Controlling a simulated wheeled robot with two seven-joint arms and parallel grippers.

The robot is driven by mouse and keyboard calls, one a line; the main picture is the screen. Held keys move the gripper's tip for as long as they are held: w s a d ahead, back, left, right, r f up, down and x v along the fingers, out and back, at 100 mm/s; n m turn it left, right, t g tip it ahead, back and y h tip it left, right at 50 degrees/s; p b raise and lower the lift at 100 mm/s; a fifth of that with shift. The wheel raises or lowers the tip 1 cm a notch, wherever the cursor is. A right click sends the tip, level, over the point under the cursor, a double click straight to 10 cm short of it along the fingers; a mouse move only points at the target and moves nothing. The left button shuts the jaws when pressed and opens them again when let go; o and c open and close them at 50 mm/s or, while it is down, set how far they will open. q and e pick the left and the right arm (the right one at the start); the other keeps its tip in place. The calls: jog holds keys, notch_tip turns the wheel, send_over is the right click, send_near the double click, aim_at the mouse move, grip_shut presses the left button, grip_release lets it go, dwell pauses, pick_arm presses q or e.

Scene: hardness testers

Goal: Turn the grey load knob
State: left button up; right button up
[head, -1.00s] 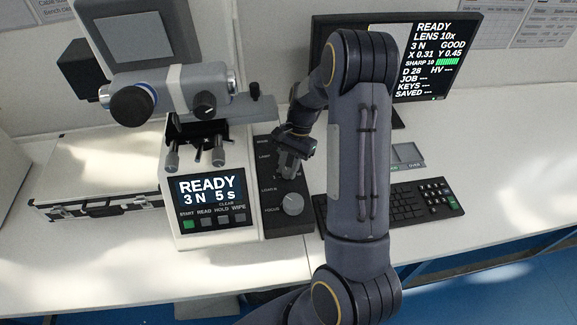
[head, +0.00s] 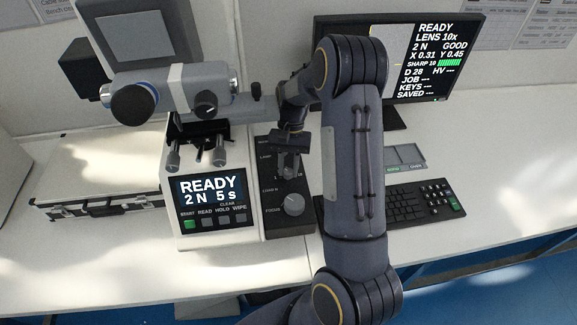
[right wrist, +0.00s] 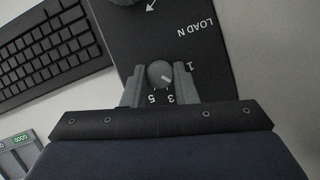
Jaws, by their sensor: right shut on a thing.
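The grey load knob (right wrist: 161,73) shows in the right wrist view on a dark panel marked LOAD N, with the numbers 1, 3 and 5 around it. My right gripper (right wrist: 160,88) is shut on the knob, one finger on each side. In the head view my right gripper (head: 289,165) is over the dark control panel (head: 279,225) and hides most of the knob. The tester's screen (head: 208,192) reads READY, 2 N, 5 s. My left gripper is not in view.
A grey focus knob (head: 293,204) sits nearer on the same panel. A monitor (head: 432,60) at the back right also reads 2 N. A keyboard (head: 420,204) lies right of the tester, and a silver case (head: 98,190) to its left.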

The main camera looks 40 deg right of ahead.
aim_at(289, 168)
jog(key=o, duration=1)
jog(key=shift+r, duration=0.1)
jog(key=shift+w+d+r, duration=0.15)
jog(key=shift+r, duration=0.15)
jog(key=shift+w+d+r+b, duration=0.2)
jog(key=shift+w+d+r, duration=0.1)
jog(key=shift+r, duration=0.2)
jog(key=shift+w+d+r+b, duration=0.15)
jog(key=shift+w+d+r, duration=0.1)
jog(key=shift+r, duration=0.2)
jog(key=w+d+b, duration=0.1)
jog(key=w+d, duration=0.7)
jog(key=shift+s, duration=0.1)
